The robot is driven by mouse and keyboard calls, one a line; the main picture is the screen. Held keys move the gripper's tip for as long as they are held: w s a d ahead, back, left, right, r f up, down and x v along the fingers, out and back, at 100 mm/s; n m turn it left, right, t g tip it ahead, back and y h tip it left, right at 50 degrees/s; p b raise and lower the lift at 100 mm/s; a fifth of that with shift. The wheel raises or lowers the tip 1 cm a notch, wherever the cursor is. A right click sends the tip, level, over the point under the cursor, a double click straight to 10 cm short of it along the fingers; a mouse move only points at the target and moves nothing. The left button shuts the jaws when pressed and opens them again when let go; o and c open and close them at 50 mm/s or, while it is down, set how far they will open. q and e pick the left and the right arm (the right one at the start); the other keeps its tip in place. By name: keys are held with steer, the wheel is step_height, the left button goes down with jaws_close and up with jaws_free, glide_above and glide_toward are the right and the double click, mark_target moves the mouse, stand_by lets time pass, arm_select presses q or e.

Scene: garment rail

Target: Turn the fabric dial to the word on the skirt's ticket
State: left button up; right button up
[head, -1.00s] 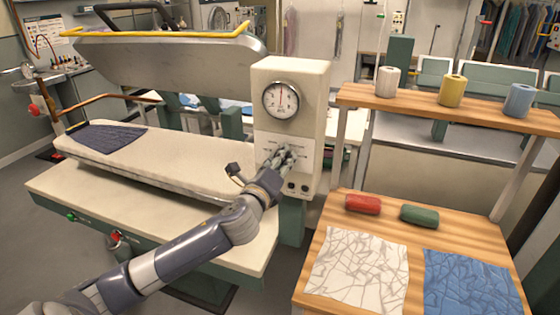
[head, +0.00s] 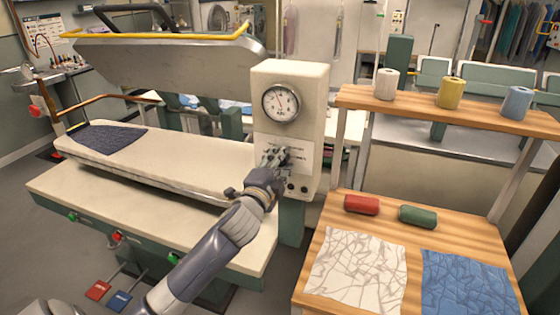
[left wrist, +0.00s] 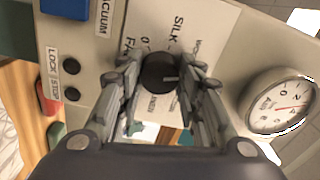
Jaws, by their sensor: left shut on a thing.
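The fabric dial, a black round knob (left wrist: 157,74) with a pale mark pointing toward the gauge side, sits on a white label plate (left wrist: 200,20) on the cream control box (head: 312,80). "SILK" and the start of a word like "WOO" read on the plate; other words are partly covered. My left gripper (head: 275,158) is shut on the dial, with a finger on each side in the left wrist view (left wrist: 160,80). The skirt, a dark blue pleated cloth (head: 104,142), lies on the far left end of the padded press board (head: 180,160). I cannot make out its ticket. My right gripper is out of view.
A pressure gauge (head: 281,102) sits above the dial, black buttons (head: 292,187) below. The raised press head (head: 165,62) hangs over the board. At right, a wooden table (head: 450,225) holds red and green rolls and white and blue cloths. Red and blue pedals (head: 98,290) are on the floor.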

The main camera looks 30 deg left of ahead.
arm_select(q)
steer(key=shift+a+n+p, duration=0.1)
steer(key=shift+n+p, duration=1.95)
steer(key=shift+n, duration=4.45)
steer(key=o, duration=1.1)
steer(key=shift+c, duration=0.2)
steer(key=v, duration=1.2)
